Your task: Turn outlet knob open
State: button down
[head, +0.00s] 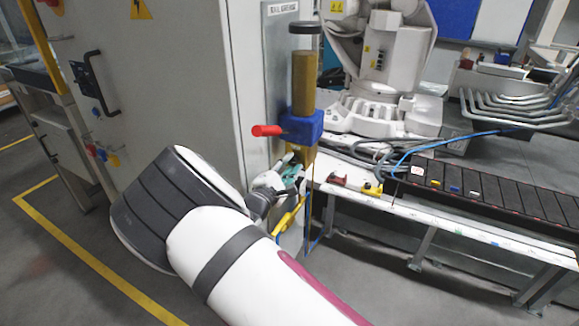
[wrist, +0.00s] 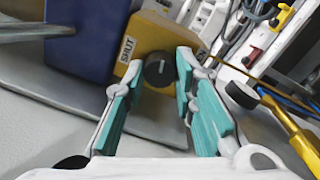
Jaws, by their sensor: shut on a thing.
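The outlet knob (wrist: 157,76) is a round black knob with a small pale mark. It sits on a yellow-brown block (wrist: 128,78) beside a label reading SHUT (wrist: 127,48). My gripper (wrist: 159,66) has its teal-padded fingers on either side of the knob, shut on it. In the head view my gripper (head: 283,178) is low at the column, below the blue valve block (head: 303,127). The knob is hidden there behind my gripper. The blue block also shows at the upper left of the wrist view (wrist: 88,40).
A red-ended handle (head: 267,130) sticks out of the blue block, just above my gripper. A yellow lever (head: 289,217) is close below it. A grey cabinet (head: 190,80) stands left. A white bench (head: 440,215) with cables is right. Floor is clear at lower left.

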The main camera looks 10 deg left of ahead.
jog(key=shift+f+m, duration=0.1)
jog(key=shift+m, duration=1)
jog(key=shift+b, duration=0.3)
jog(key=c, duration=1.3)
grip_release()
jog(key=shift+s, duration=0.15)
jog(key=v, duration=1.1)
jog(key=shift+s+a, duration=0.25)
jog(key=shift+s, duration=0.1)
